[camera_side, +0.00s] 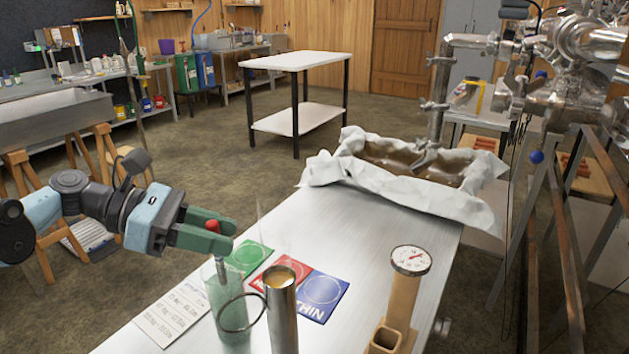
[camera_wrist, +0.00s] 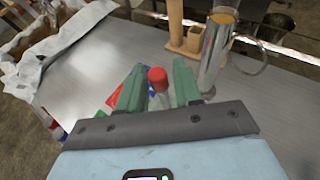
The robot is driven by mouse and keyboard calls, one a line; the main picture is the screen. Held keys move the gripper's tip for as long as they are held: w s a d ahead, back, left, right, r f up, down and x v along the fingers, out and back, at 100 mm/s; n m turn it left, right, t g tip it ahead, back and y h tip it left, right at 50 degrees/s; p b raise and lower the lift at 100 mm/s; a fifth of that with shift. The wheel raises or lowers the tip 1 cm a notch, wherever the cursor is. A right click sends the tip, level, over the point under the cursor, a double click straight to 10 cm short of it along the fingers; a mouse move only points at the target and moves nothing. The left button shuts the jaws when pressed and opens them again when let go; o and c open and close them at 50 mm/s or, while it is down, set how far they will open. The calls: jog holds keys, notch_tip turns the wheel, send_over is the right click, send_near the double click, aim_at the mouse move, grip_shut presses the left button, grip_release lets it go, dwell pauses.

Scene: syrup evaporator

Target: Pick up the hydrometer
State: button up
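A red-capped slender piece, which I take to be the hydrometer, stands upright. Its red cap (camera_side: 213,226) is level with my fingers, and its thin grey stem (camera_side: 220,268) goes down into a pale green translucent cylinder (camera_side: 228,300). My gripper (camera_side: 215,234) reaches in from the left, with its green fingers on either side of the piece. In the wrist view the red cap (camera_wrist: 157,79) sits between the two fingertips (camera_wrist: 159,84). Narrow gaps show beside the stem, so the fingers look open. The lower end of the piece is hard to make out.
A steel cup (camera_side: 282,315) of amber liquid, with a ring handle, stands close right of the cylinder. Flat coloured cards (camera_side: 318,296) and a paper-lined pan (camera_side: 470,207) lie behind.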

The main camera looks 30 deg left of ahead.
jog(key=c, duration=0.5)
jog(key=shift+r, duration=0.1)
